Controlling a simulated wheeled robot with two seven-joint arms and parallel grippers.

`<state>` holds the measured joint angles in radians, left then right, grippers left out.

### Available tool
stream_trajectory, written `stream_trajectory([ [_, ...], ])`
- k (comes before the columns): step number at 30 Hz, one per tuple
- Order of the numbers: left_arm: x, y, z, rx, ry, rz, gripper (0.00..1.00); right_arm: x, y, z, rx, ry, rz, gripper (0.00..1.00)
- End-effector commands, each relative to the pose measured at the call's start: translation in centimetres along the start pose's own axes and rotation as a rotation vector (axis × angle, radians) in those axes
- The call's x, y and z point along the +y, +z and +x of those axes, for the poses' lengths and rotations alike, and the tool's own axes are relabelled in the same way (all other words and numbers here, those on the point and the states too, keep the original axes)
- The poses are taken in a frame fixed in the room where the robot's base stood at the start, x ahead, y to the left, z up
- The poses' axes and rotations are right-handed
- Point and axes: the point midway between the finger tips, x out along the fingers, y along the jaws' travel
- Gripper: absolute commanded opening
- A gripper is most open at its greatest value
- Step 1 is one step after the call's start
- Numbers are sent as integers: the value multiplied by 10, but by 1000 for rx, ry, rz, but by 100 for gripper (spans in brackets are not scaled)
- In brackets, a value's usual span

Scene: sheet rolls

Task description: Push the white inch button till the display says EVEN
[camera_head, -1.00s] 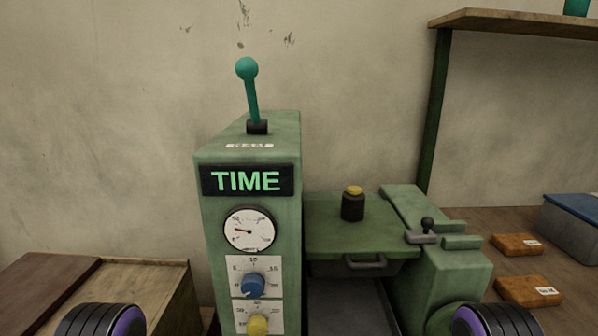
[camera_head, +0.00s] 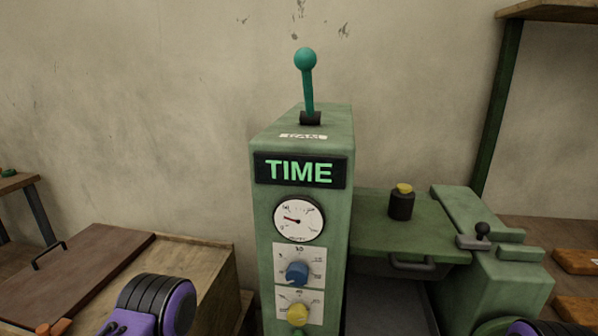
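The green machine's tall housing (camera_head: 264,240) stands in the middle of the head view. Its black display (camera_head: 300,172) reads TIME in green letters. Below it are a round white gauge (camera_head: 298,219), a blue knob (camera_head: 297,272) and a yellow knob (camera_head: 298,314). A teal-balled lever (camera_head: 306,85) stands on top. I see no white inch button; the lower front of the housing is outside the picture. Purple and black parts of my arms show at the bottom left and bottom right. Neither gripper's fingers are in view.
A green bed with a yellow-topped black knob (camera_head: 401,203) and a small black-balled lever (camera_head: 482,232) adjoins the housing on the right. A wooden chest with a brown lid (camera_head: 85,275) stands left. Orange-brown blocks (camera_head: 577,262) lie on a wooden surface far right.

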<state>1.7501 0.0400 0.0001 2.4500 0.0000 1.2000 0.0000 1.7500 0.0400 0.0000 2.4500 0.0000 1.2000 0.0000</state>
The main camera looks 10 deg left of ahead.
Motion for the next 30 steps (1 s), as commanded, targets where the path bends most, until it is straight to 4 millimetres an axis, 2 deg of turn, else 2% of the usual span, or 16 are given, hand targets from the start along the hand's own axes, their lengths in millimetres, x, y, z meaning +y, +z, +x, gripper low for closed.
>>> stream_trajectory([
  [2,0,0,0,0,0,0,69,0,0,0,0,0,0,0],
  [5,0,0,0,0,0,0,40,0,0,0,0,0,0,0],
  [6,0,0,0,0,0,0,27,0,0,0,0,0,0,0],
  [9,0,0,0,0,0,0,0,0,0,0,0,0,0,0],
  [30,0,0,0,0,0,0,0,0,0,0,0,0,0,0],
])
